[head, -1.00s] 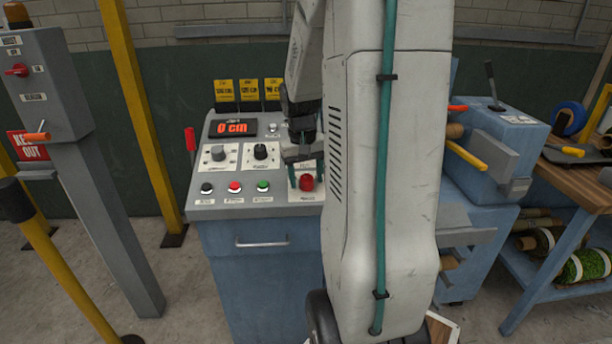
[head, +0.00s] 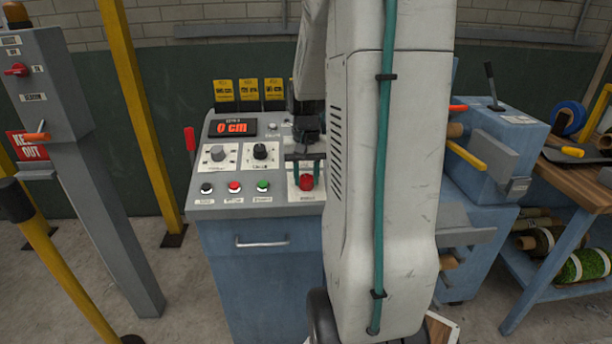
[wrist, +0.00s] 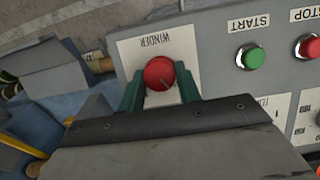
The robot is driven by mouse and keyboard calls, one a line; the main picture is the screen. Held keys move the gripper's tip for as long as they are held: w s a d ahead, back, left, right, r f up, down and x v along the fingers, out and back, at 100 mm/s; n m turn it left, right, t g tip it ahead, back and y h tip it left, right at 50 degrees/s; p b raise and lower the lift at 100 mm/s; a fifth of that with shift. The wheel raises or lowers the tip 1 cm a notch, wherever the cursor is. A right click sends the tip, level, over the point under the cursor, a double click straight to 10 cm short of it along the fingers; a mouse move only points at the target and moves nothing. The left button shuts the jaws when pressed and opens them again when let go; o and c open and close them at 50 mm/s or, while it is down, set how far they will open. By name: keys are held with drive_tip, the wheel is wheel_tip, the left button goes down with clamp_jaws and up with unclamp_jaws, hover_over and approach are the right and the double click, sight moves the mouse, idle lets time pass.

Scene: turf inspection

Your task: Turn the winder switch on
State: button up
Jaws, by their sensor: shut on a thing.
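The winder switch, a round red knob (wrist: 160,73), sits on a white plate labelled WINDER. It also shows in the head view (head: 306,182) at the right end of the console. My gripper (wrist: 160,88) has its green fingers on both sides of the knob and is shut on it. In the head view my gripper (head: 306,172) reaches down over the knob from behind. A short dark mark shows on the knob's face in the wrist view. The fingers hide parts of the knob's sides.
The console (head: 250,205) also has black, red and green (head: 263,186) buttons and two dials (head: 260,151). Its display (head: 233,127) reads 0 cm. A blue machine (head: 492,150) stands at the right. A grey post with a red switch (head: 17,70) stands at the left.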

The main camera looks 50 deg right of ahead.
drive_tip(key=m+t, duration=0.1)
drive_tip(key=m, duration=0.3)
drive_tip(key=shift+s+d+y, duration=0.1)
drive_tip(key=shift+d+y, duration=0.05)
drive_tip(key=shift+y, duration=0.25)
drive_tip(key=m+t, duration=0.1)
drive_tip(key=m, duration=0.2)
drive_tip(key=shift+s+m+t, duration=0.1)
drive_tip(key=shift+m+t, duration=0.2)
drive_tip(key=shift+m, duration=0.1)
drive_tip(key=m+t, duration=0.1)
drive_tip(key=m, duration=0.2)
drive_tip(key=shift+s, duration=0.1)
drive_tip(key=shift+s+m+t+h, duration=0.1)
drive_tip(key=shift+m+t+h, duration=0.35)
drive_tip(key=shift+m, duration=1.55)
drive_tip(key=shift+t, duration=0.25)
drive_tip(key=o, duration=1)
drive_tip(key=shift+c, duration=0.2)
drive_tip(key=v, duration=0.7)
drive_tip(key=shift+s+r, duration=0.15)
drive_tip(key=shift+r, duration=0.2)
